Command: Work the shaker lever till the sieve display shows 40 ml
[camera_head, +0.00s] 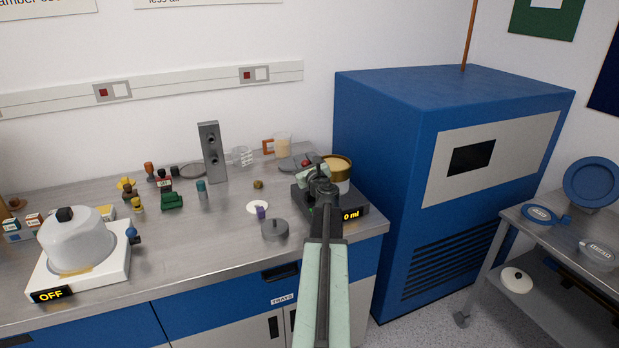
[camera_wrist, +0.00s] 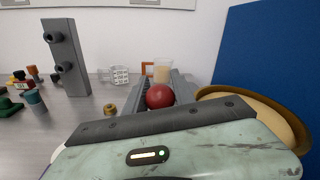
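The sieve shaker (camera_head: 362,222) stands at the right front of the bench, with a dark base and a cream-topped, gold-rimmed sieve (camera_head: 338,165). Its display (camera_head: 351,214) shows "0 ml" in orange; my arm covers its left side, so a leading digit may be hidden. A red ball knob (camera_head: 307,162), seemingly the lever's, shows just beyond my gripper (camera_head: 311,166). In the wrist view the knob (camera_wrist: 160,96) lies between the two grey fingers of my gripper (camera_wrist: 161,88), which look apart. Contact is unclear. The sieve (camera_wrist: 255,112) is at the right there.
A blue cabinet (camera_head: 385,130) stands close on the right. Left of the shaker are a grey lidded disc (camera_head: 274,229), a purple piece on a white dish (camera_head: 257,207) and a grey post (camera_head: 212,152). A beaker (camera_head: 283,146) stands behind. A white device (camera_head: 77,244) reads "OFF".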

